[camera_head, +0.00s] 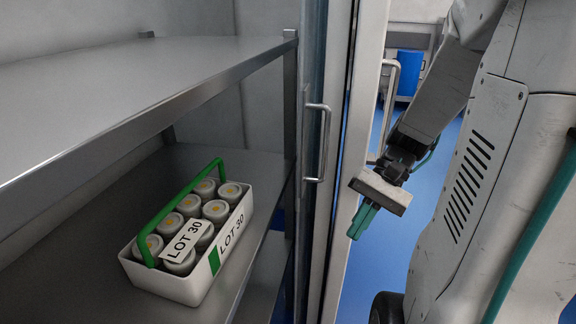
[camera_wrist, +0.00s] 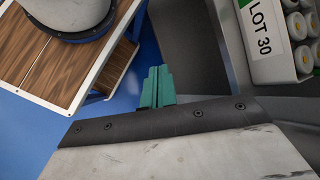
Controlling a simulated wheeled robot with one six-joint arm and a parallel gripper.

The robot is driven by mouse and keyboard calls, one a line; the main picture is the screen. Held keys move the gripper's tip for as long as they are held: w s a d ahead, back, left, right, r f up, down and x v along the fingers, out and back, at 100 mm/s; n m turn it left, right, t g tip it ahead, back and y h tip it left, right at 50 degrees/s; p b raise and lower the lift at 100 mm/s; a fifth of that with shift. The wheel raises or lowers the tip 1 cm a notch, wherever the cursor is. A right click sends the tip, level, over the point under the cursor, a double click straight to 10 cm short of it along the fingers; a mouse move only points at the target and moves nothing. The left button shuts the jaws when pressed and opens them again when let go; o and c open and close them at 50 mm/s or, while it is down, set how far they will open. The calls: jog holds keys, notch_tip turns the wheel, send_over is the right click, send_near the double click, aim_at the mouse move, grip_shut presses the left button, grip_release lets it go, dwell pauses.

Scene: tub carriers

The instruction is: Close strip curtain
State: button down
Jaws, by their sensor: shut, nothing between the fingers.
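Tall narrow vertical panels (camera_head: 338,200) stand at the right front of the shelving in the head view, bunched and seen nearly edge-on. They look like the gathered strip curtain, but single strips cannot be told apart. An upright silver D-shaped handle (camera_head: 326,145) is on their left side. The shelf front left of them is uncovered. My gripper (camera_head: 362,220) is right of the panels, apart from the handle, its teal fingers pointing down and left. In the wrist view the fingers (camera_wrist: 155,85) are together and empty. The handle is not clearly visible there.
A white tub carrier (camera_head: 165,281) with a green handle, LOT 30 labels and several capped jars sits on the lower shelf (camera_head: 75,280). It also shows in the wrist view (camera_wrist: 275,68). The upper shelf (camera_head: 110,90) is empty. A blue bin (camera_head: 410,72) stands behind, beyond blue floor.

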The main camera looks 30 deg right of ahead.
jog(key=w+d+m+t+y, duration=0.2)
jog(key=w+d+t+y, duration=0.45)
jog(key=d+t, duration=0.7)
jog(key=w+a+h, duration=0.1)
jog(key=w+a, duration=0.6)
jog(key=w, duration=0.1)
jog(key=shift+a+r, duration=0.4)
jog(key=shift+r, duration=0.05)
jog(key=shift+s+a+h, duration=0.1)
jog(key=shift+a+h, duration=0.05)
jog(key=shift+h, duration=0.1)
